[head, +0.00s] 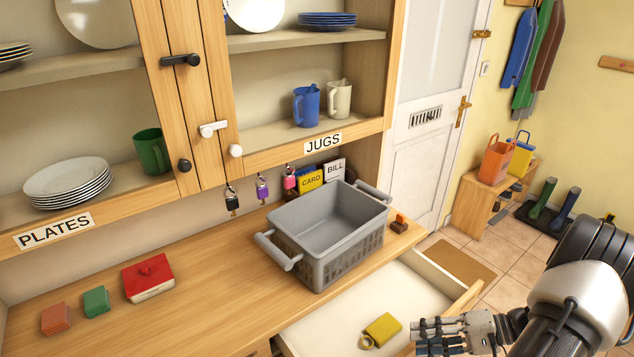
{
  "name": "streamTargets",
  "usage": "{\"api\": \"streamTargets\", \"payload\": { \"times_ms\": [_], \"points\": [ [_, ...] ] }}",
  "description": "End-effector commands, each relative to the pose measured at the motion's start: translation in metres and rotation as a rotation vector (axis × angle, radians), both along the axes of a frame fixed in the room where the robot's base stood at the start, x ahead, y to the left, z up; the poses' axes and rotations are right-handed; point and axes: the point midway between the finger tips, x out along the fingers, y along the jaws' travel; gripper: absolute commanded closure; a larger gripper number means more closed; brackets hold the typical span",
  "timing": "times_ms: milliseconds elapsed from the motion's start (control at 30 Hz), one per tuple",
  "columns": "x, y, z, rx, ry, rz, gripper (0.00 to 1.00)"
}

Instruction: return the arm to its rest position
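My gripper (425,337) is at the lower right of the head view, at the end of my arm, its fingers pointing left. It is over or beside the right part of an open drawer (320,325). The fingers are seen from the side and partly cut by the frame's lower edge, so I cannot tell whether they are open or shut. No held object shows at the fingertips. A yellow object (383,328) and a small ring-shaped roll (366,342) lie in the drawer, left of the fingertips and apart from them.
A grey crate (335,262) stands empty on the wooden counter (205,290) behind the drawer. A red box (147,277) is on the counter's left. Open cupboards hold plates (68,182) and jugs (307,106). Tiled floor (515,265) and a doormat (458,262) lie to the right.

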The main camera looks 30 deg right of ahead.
Motion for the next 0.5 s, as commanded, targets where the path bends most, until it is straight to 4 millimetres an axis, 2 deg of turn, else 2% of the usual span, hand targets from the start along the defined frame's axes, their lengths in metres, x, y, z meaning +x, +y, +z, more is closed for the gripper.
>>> {"api": "streamTargets", "payload": {
  "times_ms": [33,200,333,500],
  "points": [
    [0.017,0.015,0.02,-0.039,0.052,0.08,0.67],
    [0.055,0.071,0.075,-0.192,0.234,0.294,0.67],
    [0.071,0.119,0.112,-0.348,0.336,0.419,0.67],
    [0.076,0.18,0.155,-0.591,0.398,0.528,0.67]
  ]
}}
